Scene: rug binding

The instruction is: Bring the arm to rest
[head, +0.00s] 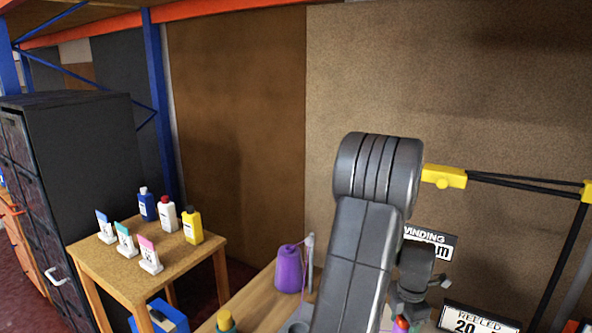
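My grey arm rises in the middle of the head view and bends over at a thick ribbed joint. Its wrist hangs on the right side of the forearm, above the wooden bench (252,299). My gripper (410,308) is at the lower end of the wrist, small and dark. Its fingers are too small and partly covered to tell whether they are open or shut. A small red and purple thing (401,325) shows just below it at the picture's bottom edge. I cannot tell whether they touch.
A purple thread cone (288,270) stands on the bench left of my arm. Signs (478,320) and a yellow-and-black frame (445,177) are at the right. A side table (125,262) at the left holds bottles (167,215) and label cards (124,240).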

